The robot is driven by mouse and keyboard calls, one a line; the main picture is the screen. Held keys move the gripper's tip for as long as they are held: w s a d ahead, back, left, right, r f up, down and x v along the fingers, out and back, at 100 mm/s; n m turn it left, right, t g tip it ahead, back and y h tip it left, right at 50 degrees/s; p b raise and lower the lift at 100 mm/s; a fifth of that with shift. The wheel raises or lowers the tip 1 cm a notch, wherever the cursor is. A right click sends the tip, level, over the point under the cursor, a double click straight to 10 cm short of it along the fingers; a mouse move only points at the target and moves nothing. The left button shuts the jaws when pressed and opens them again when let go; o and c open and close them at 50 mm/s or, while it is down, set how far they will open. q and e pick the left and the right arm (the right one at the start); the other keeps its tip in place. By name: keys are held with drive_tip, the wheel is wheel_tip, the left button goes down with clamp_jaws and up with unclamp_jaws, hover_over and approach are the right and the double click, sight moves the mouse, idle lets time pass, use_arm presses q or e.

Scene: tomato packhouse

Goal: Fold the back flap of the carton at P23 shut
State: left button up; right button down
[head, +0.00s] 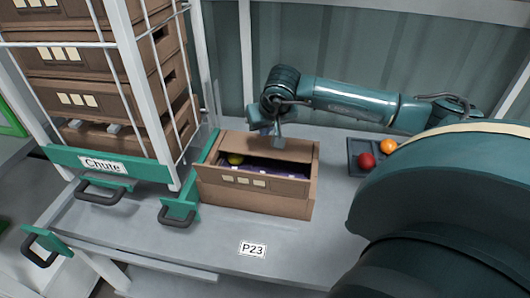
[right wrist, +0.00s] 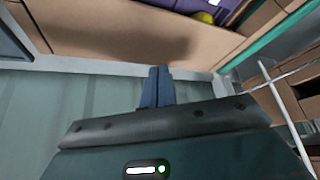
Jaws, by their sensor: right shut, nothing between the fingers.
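The brown carton (head: 258,201) stands on the grey bench behind the P23 label (head: 252,250). Its back flap (head: 270,148) leans over the rear of the opening. A front strip stays open, showing purple lining (head: 275,168) and a yellow tomato (head: 235,159). My right gripper (head: 278,143) is shut and empty at the back flap; I cannot tell whether it touches. In the right wrist view its closed fingers (right wrist: 158,72) point at the tan flap (right wrist: 120,32), with the yellow tomato (right wrist: 205,17) beyond. My left gripper is out of view.
A chute rack (head: 103,165) with stacked brown crates (head: 95,58) stands left of the carton. A dark tray (head: 357,150) right of it holds a red tomato (head: 366,160) and an orange one (head: 388,146). The bench in front is clear.

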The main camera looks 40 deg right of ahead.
sight(262, 148)
drive_tip(key=shift+s+a+f+b, duration=0.65)
drive_tip(key=shift+a+f+b, duration=0.1)
drive_tip(key=shift+f+b, duration=0.15)
drive_tip(key=shift+s+a+f+b, duration=0.25)
drive_tip(key=shift+a+f+b, duration=0.05)
drive_tip(key=shift+f+b, duration=0.3)
drive_tip(key=shift+r, duration=0.1)
wheel_tip(262, 148, up, 8)
drive_tip(key=p, duration=0.5)
